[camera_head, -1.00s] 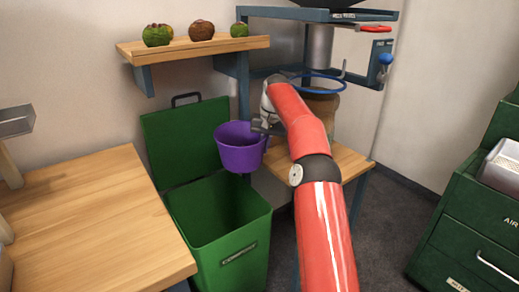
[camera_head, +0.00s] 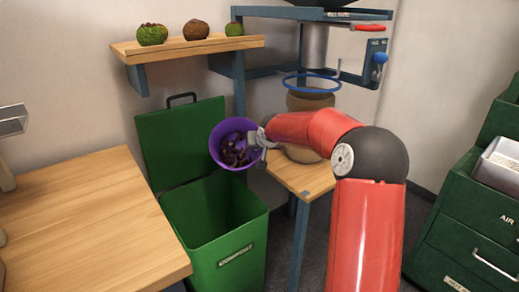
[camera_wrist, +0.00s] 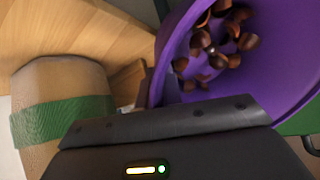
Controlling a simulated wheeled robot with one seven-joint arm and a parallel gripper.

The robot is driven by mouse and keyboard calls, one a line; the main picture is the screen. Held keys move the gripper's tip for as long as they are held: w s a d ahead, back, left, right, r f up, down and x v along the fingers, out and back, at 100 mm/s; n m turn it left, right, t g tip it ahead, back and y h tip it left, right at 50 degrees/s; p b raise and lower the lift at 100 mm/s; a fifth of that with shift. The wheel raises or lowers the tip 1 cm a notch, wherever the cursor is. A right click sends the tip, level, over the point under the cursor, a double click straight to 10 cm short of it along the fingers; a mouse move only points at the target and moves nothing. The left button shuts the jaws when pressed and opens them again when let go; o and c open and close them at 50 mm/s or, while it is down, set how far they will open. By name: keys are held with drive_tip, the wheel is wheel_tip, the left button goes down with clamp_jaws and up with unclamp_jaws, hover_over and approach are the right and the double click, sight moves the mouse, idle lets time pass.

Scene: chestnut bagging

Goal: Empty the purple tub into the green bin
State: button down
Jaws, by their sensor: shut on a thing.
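The purple tub (camera_head: 219,132) is tilted in the head view, its mouth turned toward the camera, with dark brown pieces inside. My gripper (camera_head: 262,138) is shut on the tub's right side and holds it in the air above the back of the green bin. In the wrist view the tub (camera_wrist: 282,80) fills the upper right, with several brown shells or chestnuts inside; my gripper (camera_wrist: 160,112) is along its rim. The green bin (camera_head: 228,246), labelled COMPOST, stands open with its lid (camera_head: 170,140) raised behind. The part of the bin's inside that I see looks empty.
A wooden table (camera_head: 85,220) is left of the bin. A shelf (camera_head: 185,48) with green and brown balls hangs above. A sack (camera_head: 309,102) stands on a small bench (camera_head: 300,176) under a blue ring (camera_head: 309,83). Green drawers (camera_head: 470,230) are at the right.

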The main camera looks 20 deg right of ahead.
drive_tip(key=shift+s+a+r+t+p, duration=0.1)
drive_tip(key=shift+a+r+t+p, duration=0.1)
drive_tip(key=shift+t+p, duration=0.2)
drive_tip(key=shift+t, duration=0.3)
drive_tip(key=shift+s+a+f+t+b, duration=0.1)
drive_tip(key=shift+f+t+b, duration=0.25)
drive_tip(key=shift+f+t, duration=0.1)
drive_tip(key=shift+s+t+h+b, duration=0.25)
drive_tip(key=shift+t+b, duration=0.2)
drive_tip(key=shift+b, duration=0.35)
drive_tip(key=shift+f+b, duration=0.1)
drive_tip(key=shift+b, duration=0.95)
drive_tip(key=t+b, duration=0.1)
drive_tip(key=b, duration=0.5)
drive_tip(key=t+b, duration=0.1)
drive_tip(key=b, duration=0.5)
drive_tip(key=shift+s+f+n+h, duration=0.25)
drive_tip(key=shift+s+n+h, duration=0.05)
drive_tip(key=shift+s+h, duration=0.1)
